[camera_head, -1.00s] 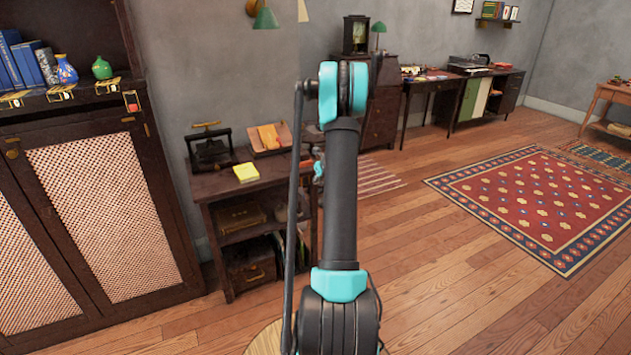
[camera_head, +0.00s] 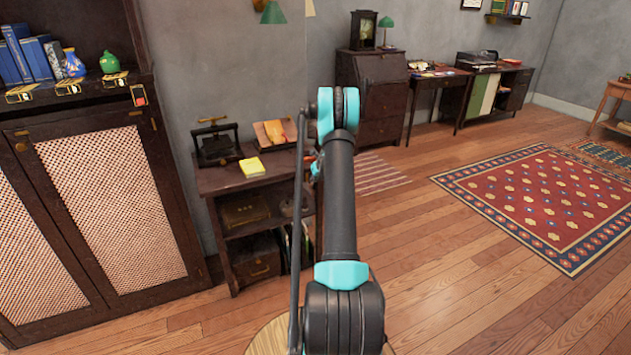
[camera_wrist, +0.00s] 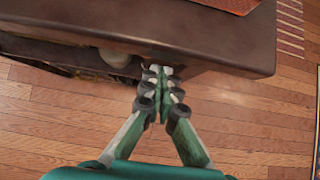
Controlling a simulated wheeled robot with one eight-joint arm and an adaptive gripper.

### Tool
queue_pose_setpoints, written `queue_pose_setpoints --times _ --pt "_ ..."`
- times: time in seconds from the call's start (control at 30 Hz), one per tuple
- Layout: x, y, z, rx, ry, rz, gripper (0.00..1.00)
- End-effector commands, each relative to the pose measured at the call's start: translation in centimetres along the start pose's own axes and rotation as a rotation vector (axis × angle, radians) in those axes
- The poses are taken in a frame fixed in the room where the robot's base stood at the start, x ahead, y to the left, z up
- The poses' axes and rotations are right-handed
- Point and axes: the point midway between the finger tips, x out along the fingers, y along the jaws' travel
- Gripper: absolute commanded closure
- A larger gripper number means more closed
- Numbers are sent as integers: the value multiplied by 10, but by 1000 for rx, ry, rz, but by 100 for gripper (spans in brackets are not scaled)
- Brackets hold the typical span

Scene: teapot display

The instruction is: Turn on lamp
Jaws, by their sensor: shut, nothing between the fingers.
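Two green-shaded lamps show in the head view. One is a wall lamp (camera_head: 272,14), cut by the top edge above the small shelf table. The other, a desk lamp (camera_head: 386,24), stands on the dark bureau at the back. I cannot tell from the pictures whether either is lit. My gripper (camera_wrist: 158,75) is shut and empty in the wrist view, its fingertips close to the edge of a dark wooden top; I cannot tell if they touch. In the head view my arm mostly hides it. No lamp shade shows in the wrist view.
The small shelf table (camera_head: 225,180) holds a black press (camera_head: 216,145), a yellow pad (camera_head: 252,167) and a book stand (camera_head: 276,133). A pale rounded object (camera_wrist: 115,58) sits under the wooden edge. A tall cabinet (camera_head: 110,210) stands left. Open floor (camera_head: 470,290) lies right.

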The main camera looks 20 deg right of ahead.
Motion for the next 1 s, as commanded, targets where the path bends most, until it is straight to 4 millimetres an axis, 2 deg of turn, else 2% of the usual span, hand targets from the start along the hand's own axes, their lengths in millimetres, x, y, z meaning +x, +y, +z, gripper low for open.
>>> queue_pose_setpoints --times 0.57,1.0 --pt "4 0 2 -1 -56 1 100" --pt "-8 0 13 -1 -57 1 100"
